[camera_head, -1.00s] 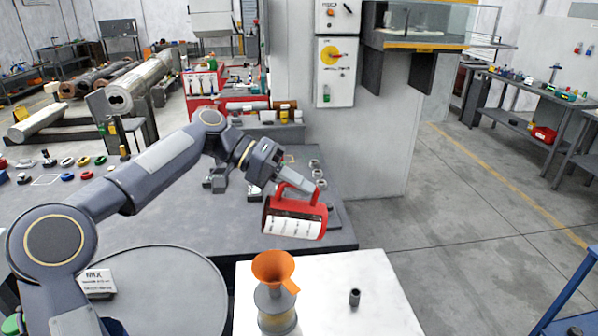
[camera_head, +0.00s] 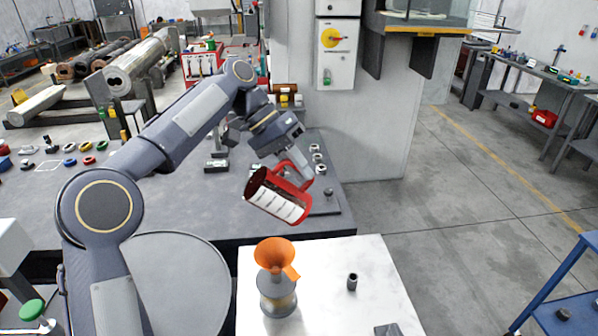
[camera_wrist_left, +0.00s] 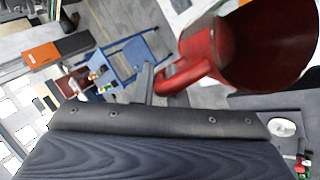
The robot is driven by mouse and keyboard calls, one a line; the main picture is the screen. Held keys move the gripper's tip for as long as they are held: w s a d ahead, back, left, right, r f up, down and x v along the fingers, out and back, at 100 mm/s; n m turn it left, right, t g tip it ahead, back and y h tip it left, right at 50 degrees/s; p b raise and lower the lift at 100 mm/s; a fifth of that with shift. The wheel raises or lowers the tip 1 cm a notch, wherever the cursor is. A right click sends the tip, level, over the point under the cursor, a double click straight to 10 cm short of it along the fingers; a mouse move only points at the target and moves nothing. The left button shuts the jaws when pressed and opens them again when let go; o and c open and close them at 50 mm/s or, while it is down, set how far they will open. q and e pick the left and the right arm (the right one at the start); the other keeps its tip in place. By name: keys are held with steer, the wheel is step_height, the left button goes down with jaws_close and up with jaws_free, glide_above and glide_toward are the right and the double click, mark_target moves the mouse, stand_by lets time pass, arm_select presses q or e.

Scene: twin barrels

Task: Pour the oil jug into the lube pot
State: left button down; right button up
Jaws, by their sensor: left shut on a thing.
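The oil jug (camera_head: 278,199) is red with a white scale panel. It hangs in the air, tilted with its open mouth to the left, and dark contents show inside. My left gripper (camera_head: 300,173) is shut on its handle. The jug also shows in the left wrist view (camera_wrist_left: 225,55), with its handle at the finger. I see no stream of oil. My right gripper is not in view.
The white table (camera_head: 335,270) also bears a small dark cylinder (camera_head: 352,282) and a dark flat block (camera_head: 387,329). A round grey drum top (camera_head: 175,285) is to the left. A grey bench (camera_head: 200,205) with small parts lies behind.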

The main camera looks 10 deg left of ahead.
arm_select(q)
steer(key=shift+r, duration=0.8)
steer(key=shift+r, duration=1.25)
steer(key=shift+r, duration=1.25)
steer(key=shift+s+f, duration=0.1)
